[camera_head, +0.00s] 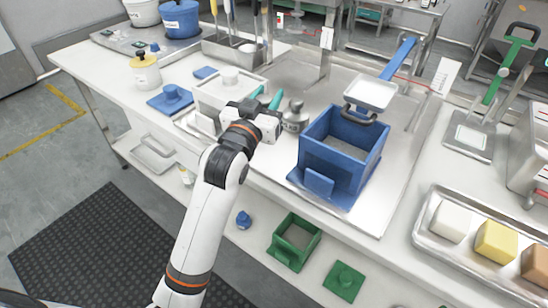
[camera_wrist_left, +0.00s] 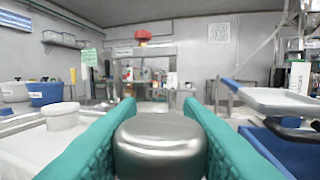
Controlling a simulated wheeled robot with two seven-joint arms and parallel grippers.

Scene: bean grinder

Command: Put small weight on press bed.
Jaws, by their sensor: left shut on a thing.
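My left gripper (camera_head: 266,98) has teal fingers and is shut on a rounded silver metal weight (camera_wrist_left: 160,145), which shows large between the fingers in the wrist view. In the head view the gripper mostly hides this weight. It is beside the white lidded box (camera_head: 229,79), at the box's right. A silver knobbed weight (camera_head: 295,118) stands just right of the gripper. A flat steel plate (camera_head: 388,192) lies under the blue box (camera_head: 340,155); I cannot tell whether it is the press bed. My right gripper is not in view.
A pale pan (camera_head: 370,94) with a blue handle is at the blue box's rear. A tray of several blocks (camera_head: 475,238) is at right. Green containers (camera_head: 294,241) are on the lower shelf.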

